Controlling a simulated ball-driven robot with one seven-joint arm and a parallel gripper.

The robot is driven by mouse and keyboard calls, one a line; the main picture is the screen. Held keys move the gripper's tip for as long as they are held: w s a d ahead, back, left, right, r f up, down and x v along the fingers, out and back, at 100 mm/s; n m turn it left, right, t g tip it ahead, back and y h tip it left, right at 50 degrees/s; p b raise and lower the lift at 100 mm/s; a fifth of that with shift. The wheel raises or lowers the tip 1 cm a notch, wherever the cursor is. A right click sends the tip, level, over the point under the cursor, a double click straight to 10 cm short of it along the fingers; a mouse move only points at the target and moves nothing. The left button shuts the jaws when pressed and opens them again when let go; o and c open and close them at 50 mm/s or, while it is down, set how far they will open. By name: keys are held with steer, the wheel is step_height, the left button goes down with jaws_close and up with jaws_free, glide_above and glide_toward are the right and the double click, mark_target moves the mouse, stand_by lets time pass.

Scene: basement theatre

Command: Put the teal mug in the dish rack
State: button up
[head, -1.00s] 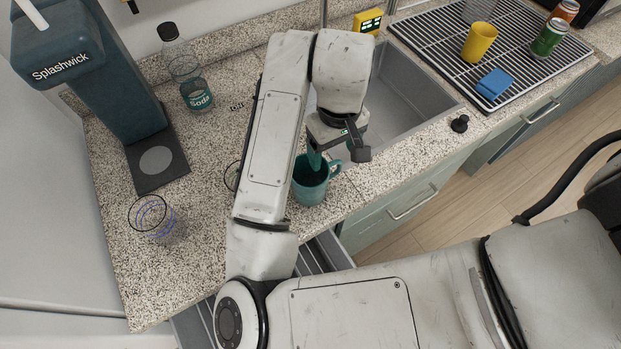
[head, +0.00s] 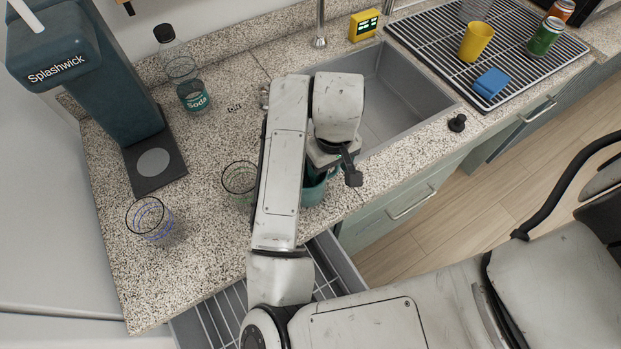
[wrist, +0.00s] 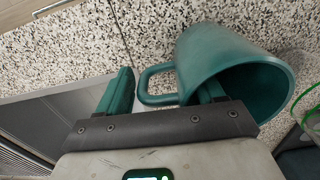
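The teal mug (head: 313,192) stands on the counter in front of the sink, mostly hidden behind my arm in the head view. In the wrist view the mug (wrist: 225,62) shows its open mouth and its handle. My gripper (wrist: 165,80) is open around the mug's wall and handle: one finger reaches into the mouth, the other is outside, beyond the handle. A gap shows between the outer finger and the handle. The dish rack (head: 437,47) is a black wire rack on a pale tray, right of the sink.
The sink (head: 385,100) lies between mug and rack. Glasses (head: 150,218) (head: 238,180) stand left of my arm. A drawer (head: 335,265) is open below the counter.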

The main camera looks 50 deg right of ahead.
steer(key=c, duration=1.2)
jaws_close()
steer(key=shift+r, duration=0.15)
